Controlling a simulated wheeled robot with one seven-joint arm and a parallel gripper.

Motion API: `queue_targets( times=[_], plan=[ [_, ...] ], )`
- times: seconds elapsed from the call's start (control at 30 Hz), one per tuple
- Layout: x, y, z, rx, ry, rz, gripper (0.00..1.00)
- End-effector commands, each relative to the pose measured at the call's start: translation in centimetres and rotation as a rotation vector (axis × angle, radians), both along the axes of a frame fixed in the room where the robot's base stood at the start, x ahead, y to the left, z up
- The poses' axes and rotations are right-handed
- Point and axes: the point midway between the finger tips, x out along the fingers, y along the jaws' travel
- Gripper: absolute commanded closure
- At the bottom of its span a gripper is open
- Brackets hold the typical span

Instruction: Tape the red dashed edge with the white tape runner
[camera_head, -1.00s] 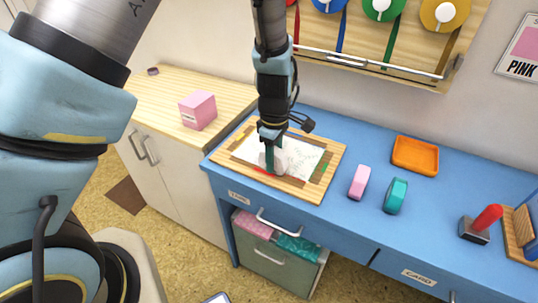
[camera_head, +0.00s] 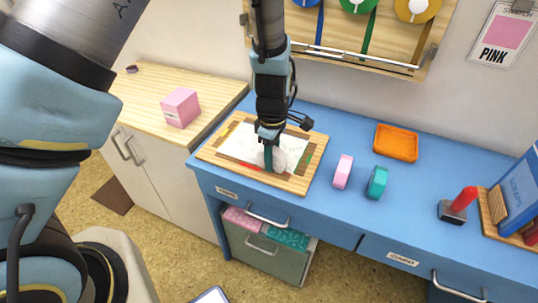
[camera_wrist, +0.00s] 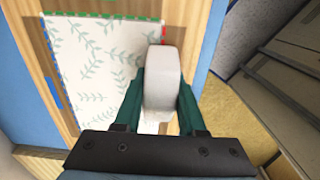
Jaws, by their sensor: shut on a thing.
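My gripper (camera_head: 270,157) is shut on the white tape runner (camera_wrist: 162,80), a pale rounded block between its green fingers; it also shows in the head view (camera_head: 282,160). The runner is over the right border of the leaf-print sheet (camera_wrist: 95,65) in the wrist view, which is the front border in the head view. A little of the red dashed edge (camera_wrist: 163,36) shows beyond the runner, near the corner with the green dashes; the runner and fingers hide much of the rest. I cannot tell whether the runner touches the sheet.
The sheet lies on a wooden board (camera_head: 210,153) on the blue desk (camera_head: 345,210). A pink item (camera_head: 342,172), a teal item (camera_head: 376,183) and an orange tray (camera_head: 396,143) stand to the right. A pink box (camera_head: 180,108) is on the left cabinet.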

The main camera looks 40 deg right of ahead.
Motion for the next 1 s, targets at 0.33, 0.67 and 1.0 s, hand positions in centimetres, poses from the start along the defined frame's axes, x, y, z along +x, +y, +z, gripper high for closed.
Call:
queue_targets(
  times=[0.33, 0.67, 1.0],
  plan=[
    [-1.8, -0.9, 0.1, 0.002, 0.001, -0.002, 1.0],
    [-2.9, -1.6, 0.0, 0.001, 0.0, -0.001, 1.0],
    [-4.2, -2.3, 0.1, 0.001, 0.0, -0.002, 1.0]
  ],
)
